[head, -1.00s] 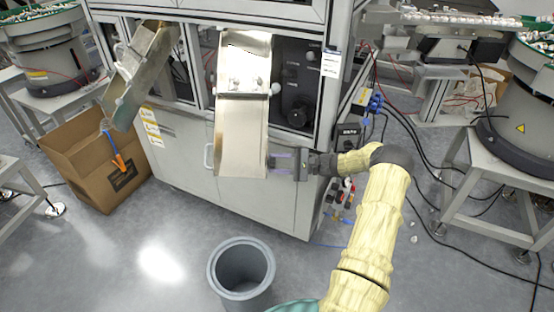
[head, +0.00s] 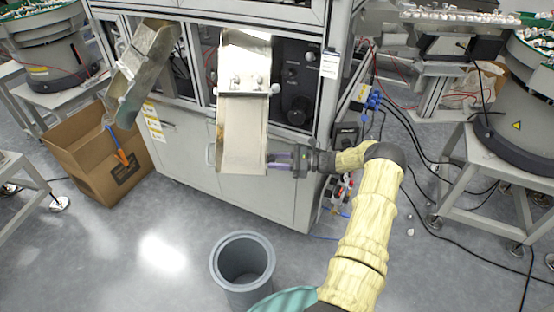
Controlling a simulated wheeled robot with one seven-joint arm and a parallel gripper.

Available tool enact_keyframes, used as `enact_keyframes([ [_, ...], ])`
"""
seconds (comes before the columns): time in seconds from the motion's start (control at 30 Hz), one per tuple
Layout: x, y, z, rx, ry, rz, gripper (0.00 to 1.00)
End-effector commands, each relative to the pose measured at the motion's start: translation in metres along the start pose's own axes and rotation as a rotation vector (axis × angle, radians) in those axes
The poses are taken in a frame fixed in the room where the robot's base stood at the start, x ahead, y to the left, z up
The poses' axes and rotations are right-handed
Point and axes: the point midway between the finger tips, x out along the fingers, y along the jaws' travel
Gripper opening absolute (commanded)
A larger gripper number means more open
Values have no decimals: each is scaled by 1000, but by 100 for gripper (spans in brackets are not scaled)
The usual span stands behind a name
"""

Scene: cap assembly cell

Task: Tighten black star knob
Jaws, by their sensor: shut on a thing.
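A sloping metal chute (head: 243,135) hangs out of the machine's front opening. My gripper (head: 271,161) is at the lower right edge of this chute, reaching in from the right. Its fingers are shut on the chute's edge. Two small pale round knobs sit on the chute's cross bar, one in its middle and one at its right end (head: 275,88). A dark round knob (head: 299,110) is on the black panel right of the chute, above my gripper and apart from it. I cannot tell whether it is star-shaped.
A second chute (head: 140,72) hangs at the left above an open cardboard box (head: 85,158). A grey bin (head: 243,262) stands on the floor below my gripper. Cables run down at the machine's right corner, behind my arm. The floor at left front is clear.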

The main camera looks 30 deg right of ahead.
Motion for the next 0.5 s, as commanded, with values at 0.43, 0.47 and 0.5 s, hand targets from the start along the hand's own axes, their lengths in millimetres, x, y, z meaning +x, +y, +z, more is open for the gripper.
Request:
enact_keyframes([
  [0.43,-4,1,-4,182,8,-4,13],
  [0.47,-4,1,-4,185,8,-4,13],
  [0.5,-4,1,-4,187,8,-4,13],
])
